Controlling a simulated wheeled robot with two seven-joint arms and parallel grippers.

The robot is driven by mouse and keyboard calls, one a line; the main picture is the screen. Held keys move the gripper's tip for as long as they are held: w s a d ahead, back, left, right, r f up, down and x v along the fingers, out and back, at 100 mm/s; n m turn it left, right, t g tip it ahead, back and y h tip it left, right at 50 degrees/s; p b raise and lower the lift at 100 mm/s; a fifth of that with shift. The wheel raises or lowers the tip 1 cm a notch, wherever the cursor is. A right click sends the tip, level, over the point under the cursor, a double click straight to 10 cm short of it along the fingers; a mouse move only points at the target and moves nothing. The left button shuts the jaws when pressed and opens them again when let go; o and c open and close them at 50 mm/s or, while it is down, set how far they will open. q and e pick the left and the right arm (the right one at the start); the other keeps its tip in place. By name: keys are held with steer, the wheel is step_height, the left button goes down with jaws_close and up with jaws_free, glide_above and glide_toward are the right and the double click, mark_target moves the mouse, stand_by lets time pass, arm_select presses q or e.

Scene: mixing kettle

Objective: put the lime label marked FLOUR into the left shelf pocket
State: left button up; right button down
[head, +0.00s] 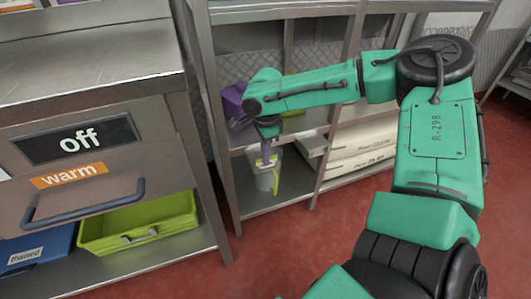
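I cannot make out a lime label marked FLOUR in this view, and no shelf pocket can be clearly identified. My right arm comes in from the right and reaches into the metal shelf rack (228,188). My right gripper (267,155) points down at the end of that arm, in front of or over a pale, clear-looking container (265,182) on the lower shelf. Its fingers are too small to show whether they are apart or hold anything. My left gripper is not in view.
A purple bin (233,101) sits on the middle shelf, partly behind my arm. White sacks (355,151) lie lower right.

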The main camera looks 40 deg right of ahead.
steer(key=shift+f, duration=0.1)
steer(key=c, duration=0.5)
jaws_free()
